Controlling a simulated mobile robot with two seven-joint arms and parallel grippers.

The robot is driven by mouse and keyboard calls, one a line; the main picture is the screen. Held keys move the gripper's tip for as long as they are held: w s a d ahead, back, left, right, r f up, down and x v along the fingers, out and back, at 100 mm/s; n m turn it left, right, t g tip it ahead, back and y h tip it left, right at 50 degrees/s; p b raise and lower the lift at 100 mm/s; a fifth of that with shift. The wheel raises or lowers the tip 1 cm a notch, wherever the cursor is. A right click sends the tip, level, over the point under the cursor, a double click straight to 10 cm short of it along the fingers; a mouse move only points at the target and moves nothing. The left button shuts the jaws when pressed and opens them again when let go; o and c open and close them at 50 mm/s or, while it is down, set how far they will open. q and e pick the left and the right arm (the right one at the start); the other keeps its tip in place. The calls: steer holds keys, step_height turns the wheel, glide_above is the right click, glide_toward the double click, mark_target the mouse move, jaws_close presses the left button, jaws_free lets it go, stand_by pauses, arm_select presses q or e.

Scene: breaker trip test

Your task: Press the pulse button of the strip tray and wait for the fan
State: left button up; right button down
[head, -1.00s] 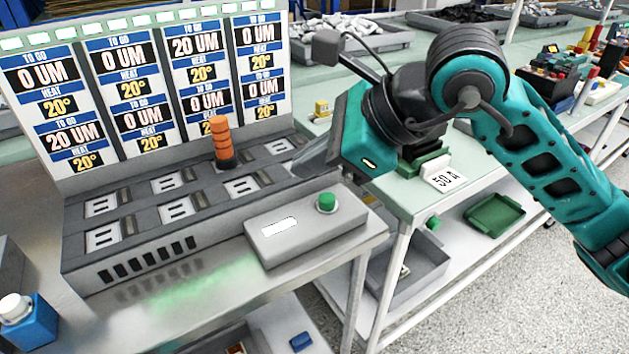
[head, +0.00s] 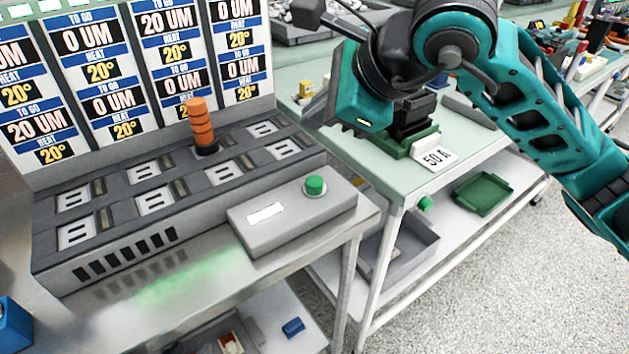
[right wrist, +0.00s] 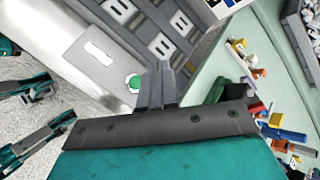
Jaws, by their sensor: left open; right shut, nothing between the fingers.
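The strip tray (head: 110,252) is a grey unit with two rows of slots, at the left of the head view. The green pulse button (head: 315,185) stands up from a low grey box (head: 290,228) at its front right. The button (right wrist: 133,83) also shows in the right wrist view, just left of my fingers. My right gripper (right wrist: 158,72) is shut and empty. In the head view its arm reaches in from the right, behind and above the button, apart from it; the fingers are hard to make out there. My left gripper is not in view. I cannot identify a fan.
An orange striped post (head: 202,124) stands on the tray, before a panel of "TO GO" and "HEAT" readouts (head: 122,62). A green glow lies on the metal bench. A "50 A" card (head: 435,159) stands on the right-hand table. A blue block (head: 14,326) is at the lower left.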

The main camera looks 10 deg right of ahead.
mark_target(319, 184)
step_height(319, 184, down, 8)
steer(key=b, duration=0.5)
steer(key=shift+r, duration=0.25)
stand_by(0.4)
stand_by(1.0)
steer(key=shift+f+b, duration=0.4)
steer(key=shift+b, duration=0.2)
